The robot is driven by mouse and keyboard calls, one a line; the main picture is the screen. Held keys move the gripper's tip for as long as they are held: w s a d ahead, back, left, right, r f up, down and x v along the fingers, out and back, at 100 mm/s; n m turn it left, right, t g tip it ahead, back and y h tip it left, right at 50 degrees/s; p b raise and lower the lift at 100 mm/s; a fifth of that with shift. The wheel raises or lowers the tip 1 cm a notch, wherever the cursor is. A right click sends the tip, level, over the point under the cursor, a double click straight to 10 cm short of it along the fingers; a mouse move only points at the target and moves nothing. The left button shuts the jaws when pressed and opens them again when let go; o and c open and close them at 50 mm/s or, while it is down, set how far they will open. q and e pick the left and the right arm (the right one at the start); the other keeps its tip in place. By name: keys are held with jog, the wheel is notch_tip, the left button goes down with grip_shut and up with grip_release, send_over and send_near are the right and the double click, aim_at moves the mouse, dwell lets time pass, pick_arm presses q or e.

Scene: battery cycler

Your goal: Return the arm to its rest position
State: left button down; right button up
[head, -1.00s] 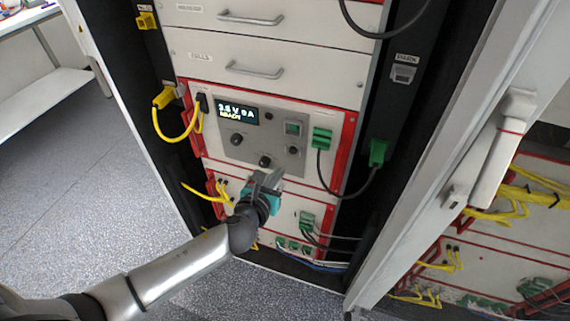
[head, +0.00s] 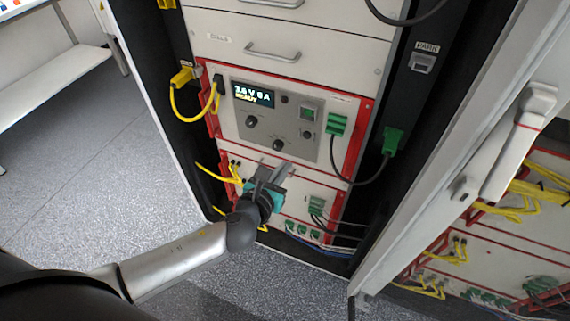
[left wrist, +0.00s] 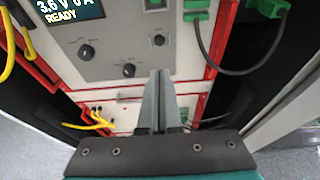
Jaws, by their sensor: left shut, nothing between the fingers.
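My left gripper (head: 270,174) is shut and empty. It is in front of the lower part of the cycler's red-framed panel in the head view, below the knobs. In the left wrist view its two grey fingers (left wrist: 159,100) are together, pointing at the panel. The cycler panel (head: 282,117) has a lit display (head: 253,95) that reads 3.6 V 0 A and READY. I cannot tell from these views how far the fingertips are from the panel face. My right gripper is not in view.
Yellow cables (head: 190,118) hang at the panel's left. A green plug (head: 336,124) joins by a dark cable to another green plug (head: 393,140) on the black post. An open cabinet door (head: 450,170) stands at the right. The floor (head: 90,150) at left is clear.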

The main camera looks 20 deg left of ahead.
pick_arm(q)
jog(key=s+a+f+n+g+y+b, duration=0.1)
jog(key=s+a+f+n+g, duration=0.1)
jog(key=s+f+n, duration=0.45)
jog(key=s+a+f+n+g, duration=0.2)
jog(key=f+n, duration=0.2)
jog(key=f, duration=0.6)
jog(key=s+a+f+n+g+y+b, duration=0.1)
jog(key=s+a+f+n+g, duration=0.15)
jog(key=s+f+n, duration=0.4)
jog(key=s+d+f+n+g, duration=0.1)
jog(key=s+f+n+g, duration=0.1)
jog(key=s+f+n, duration=0.3)
jog(key=s+d+f+n+g+h, duration=0.1)
jog(key=s+f+n, duration=0.5)
jog(key=s, duration=0.6)
jog(key=s+d+f+n+g+b, duration=0.1)
jog(key=s+d+f+n+g, duration=0.1)
jog(key=s+f+n+g, duration=0.2)
jog(key=s+f+n, duration=0.2)
jog(key=s, duration=0.2)
jog(key=shift+s+d, duration=0.15)
jog(key=shift+d, duration=0.2)
